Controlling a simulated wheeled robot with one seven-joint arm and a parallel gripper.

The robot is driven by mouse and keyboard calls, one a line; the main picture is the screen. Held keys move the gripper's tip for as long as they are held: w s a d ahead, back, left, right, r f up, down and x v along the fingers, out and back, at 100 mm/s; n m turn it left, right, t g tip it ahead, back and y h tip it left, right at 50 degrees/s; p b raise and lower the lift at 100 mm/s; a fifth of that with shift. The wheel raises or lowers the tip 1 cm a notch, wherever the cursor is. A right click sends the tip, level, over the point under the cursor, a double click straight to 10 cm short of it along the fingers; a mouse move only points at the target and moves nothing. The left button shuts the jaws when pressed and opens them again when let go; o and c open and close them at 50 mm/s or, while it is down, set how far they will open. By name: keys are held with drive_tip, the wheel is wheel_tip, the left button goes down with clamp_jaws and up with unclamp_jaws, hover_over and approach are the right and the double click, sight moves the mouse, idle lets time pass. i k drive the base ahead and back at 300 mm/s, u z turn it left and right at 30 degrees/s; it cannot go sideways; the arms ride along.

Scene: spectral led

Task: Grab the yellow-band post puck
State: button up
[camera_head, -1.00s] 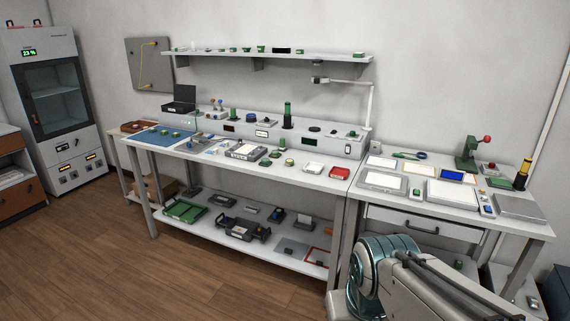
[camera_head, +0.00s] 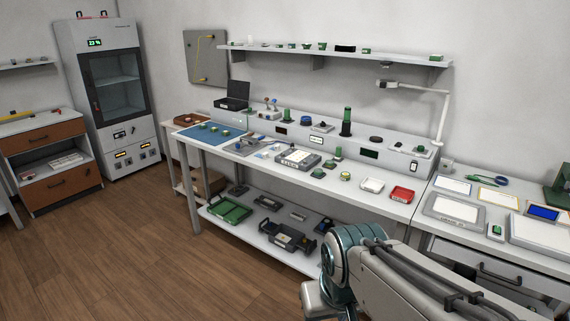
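A small green puck with a yellowish part (camera_head: 345,176) sits on the main bench (camera_head: 395,208) near its front edge, left of the white tray. It is too small to tell whether the yellow is a band or whether it carries a post. Other small green pucks are close by, one to its left (camera_head: 318,173) and one behind it (camera_head: 338,153). My arm shows at the lower right, in front of the bench. My gripper is not in view.
A white tray (camera_head: 372,185) and a red tray (camera_head: 402,194) stand right of the puck, a grey device (camera_head: 298,158) left of it. A raised ledge with a tall green post (camera_head: 346,122) runs behind. Wooden floor (camera_head: 130,255) is clear at the left.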

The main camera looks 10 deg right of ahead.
sight(344, 176)
drive_tip(key=u, duration=0.2)
drive_tip(key=i, duration=1.7)
drive_tip(key=z, duration=0.8)
drive_tip(key=i, duration=0.85)
drive_tip(key=z, duration=0.4)
